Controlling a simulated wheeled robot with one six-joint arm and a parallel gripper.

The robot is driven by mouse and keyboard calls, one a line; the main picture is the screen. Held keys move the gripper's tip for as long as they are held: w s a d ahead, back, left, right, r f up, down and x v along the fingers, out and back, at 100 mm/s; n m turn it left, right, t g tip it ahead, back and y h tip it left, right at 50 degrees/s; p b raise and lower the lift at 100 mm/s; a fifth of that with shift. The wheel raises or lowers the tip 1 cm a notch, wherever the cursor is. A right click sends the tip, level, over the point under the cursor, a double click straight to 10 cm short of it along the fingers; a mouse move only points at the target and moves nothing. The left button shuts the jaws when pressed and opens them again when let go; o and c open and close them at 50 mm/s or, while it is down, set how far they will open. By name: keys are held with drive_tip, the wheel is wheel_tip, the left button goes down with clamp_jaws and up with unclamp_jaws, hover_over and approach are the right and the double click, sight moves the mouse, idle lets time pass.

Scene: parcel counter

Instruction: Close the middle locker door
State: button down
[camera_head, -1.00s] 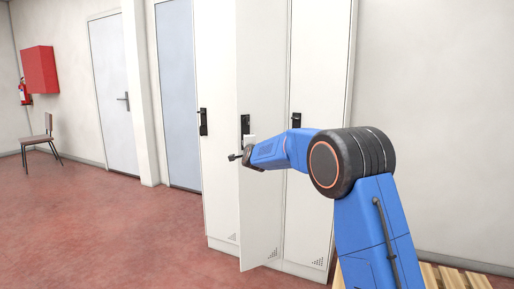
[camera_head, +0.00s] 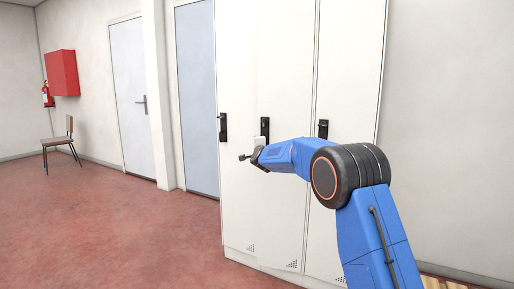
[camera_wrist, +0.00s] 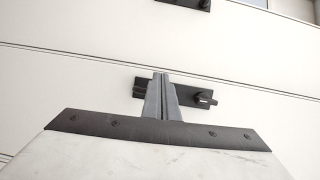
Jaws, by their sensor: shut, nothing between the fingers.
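The middle locker door (camera_head: 283,90) is white, with a black handle plate (camera_head: 265,127). It stands nearly flush with its neighbours; a small remaining gap at its edge is hard to judge. My gripper (camera_head: 257,157) is at the door's front, just below the handle, partly hidden by my wrist. In the wrist view my gripper (camera_wrist: 161,76) has its grey fingers shut together, in front of the handle plate (camera_wrist: 182,92) with its round knob. No object is between them. I cannot tell whether the fingertips touch the door.
The left locker door (camera_head: 237,70) and right locker door (camera_head: 347,70) look shut, each with a black handle. A pale blue door (camera_head: 196,90) and a white door (camera_head: 129,95) are further left. A chair (camera_head: 60,142) stands by the far wall. The red floor (camera_head: 110,225) at left is clear.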

drive_tip(key=w+m+h, duration=0.4)
drive_tip(key=w+h, duration=0.2)
drive_tip(key=w, duration=0.4)
drive_tip(key=shift+w+d+g+h, duration=0.15)
drive_tip(key=shift+d+g+h, duration=0.25)
drive_tip(key=shift+d, duration=0.05)
idle(0.6)
